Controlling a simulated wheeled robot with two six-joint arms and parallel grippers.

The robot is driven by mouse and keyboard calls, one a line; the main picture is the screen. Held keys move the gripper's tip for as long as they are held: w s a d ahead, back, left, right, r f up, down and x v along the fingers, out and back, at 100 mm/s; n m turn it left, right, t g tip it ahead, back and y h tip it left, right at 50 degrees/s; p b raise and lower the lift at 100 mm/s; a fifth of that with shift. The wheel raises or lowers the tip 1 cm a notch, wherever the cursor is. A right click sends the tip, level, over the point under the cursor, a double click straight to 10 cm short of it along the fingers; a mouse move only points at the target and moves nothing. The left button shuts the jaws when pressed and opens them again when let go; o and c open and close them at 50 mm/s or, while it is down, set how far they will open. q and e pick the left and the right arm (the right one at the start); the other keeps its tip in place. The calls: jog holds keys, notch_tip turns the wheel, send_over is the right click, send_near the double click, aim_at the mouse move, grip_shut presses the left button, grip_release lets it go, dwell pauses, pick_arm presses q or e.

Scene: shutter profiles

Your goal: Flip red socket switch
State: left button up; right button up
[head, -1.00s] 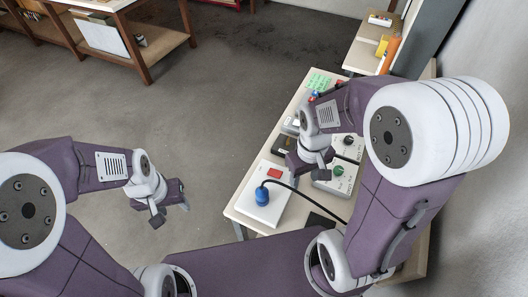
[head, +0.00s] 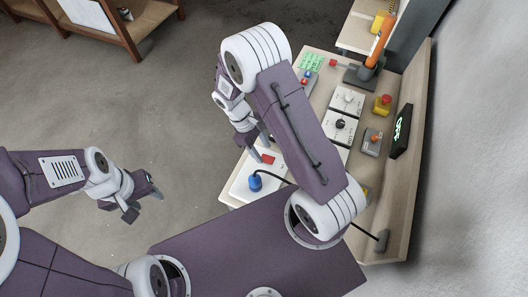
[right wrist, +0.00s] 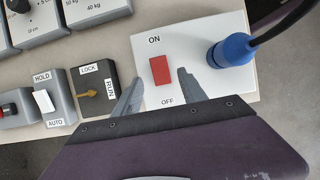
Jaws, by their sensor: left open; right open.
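The red switch (right wrist: 160,70) is a rocker on a white socket plate (right wrist: 220,88), with ON printed above it and OFF below. In the head view the red switch (head: 267,159) sits at the near left end of the bench. My right gripper (right wrist: 160,75) is open above the plate, one finger on each side of the switch in the right wrist view; I cannot tell whether they touch it. In the head view my right gripper (head: 260,142) is just beyond the switch. My left gripper (head: 145,203) is open and empty over the floor.
A blue plug (right wrist: 232,50) with a black cable stands on the plate, close to the right finger. A LOCK/RUN key box (right wrist: 98,90) and a HOLD/AUTO switch box (right wrist: 52,100) lie left. A green-lit display (head: 401,130) and several control boxes stand farther along the bench.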

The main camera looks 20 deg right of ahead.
aim_at(268, 159)
jog(key=shift+x, duration=1.35)
jog(key=shift+s, duration=0.1)
grip_shut()
jog(key=shift+s+d+r+t+y+p, duration=0.2)
jog(key=shift+t+y+p, duration=0.15)
jog(key=shift+t+y, duration=0.15)
jog(key=shift+s+d+r+t+y+p, duration=0.1)
jog(key=shift+s+t+y+p, duration=0.1)
jog(key=shift+t+y+p, duration=0.3)
jog(key=shift+s+t+y+p, duration=0.15)
jog(key=shift+t+y+p, duration=0.15)
jog(key=shift+t+p, duration=0.25)
jog(key=shift+f, duration=0.15)
grip_release()
